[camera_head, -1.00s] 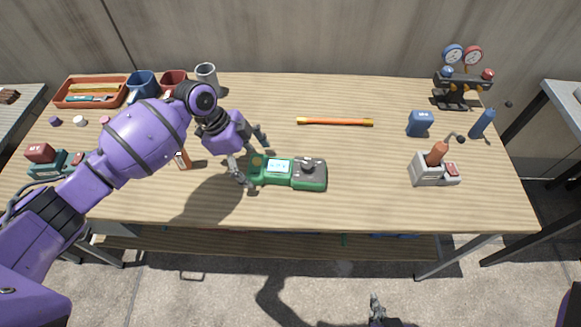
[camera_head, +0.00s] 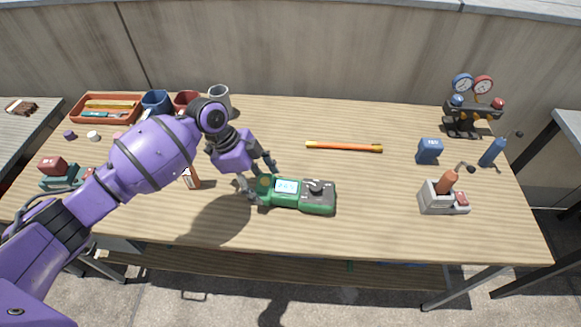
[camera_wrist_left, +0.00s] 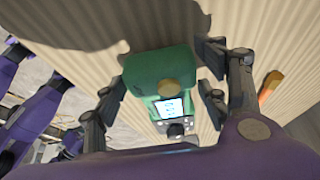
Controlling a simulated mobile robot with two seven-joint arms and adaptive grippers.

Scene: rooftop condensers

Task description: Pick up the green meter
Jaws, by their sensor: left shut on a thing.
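The green meter (camera_head: 312,195) has a small lit screen and a grey right part with a dark dial. It lies lengthwise near the table's front middle. My left gripper (camera_head: 259,176) is at its left end, shut on the green body. In the left wrist view the green meter (camera_wrist_left: 155,66) sits between the two dark fingers of the left gripper (camera_wrist_left: 163,86), one on each side. I cannot tell whether the meter is clear of the tabletop. My right gripper is not in view.
An orange rod (camera_head: 344,147) lies behind the meter. A grey holder with an orange-handled tool (camera_head: 437,204), a blue box (camera_head: 429,151) and a gauge set (camera_head: 464,118) stand at right. Cups and an orange tray (camera_head: 76,117) are at back left. Bare tabletop lies in front.

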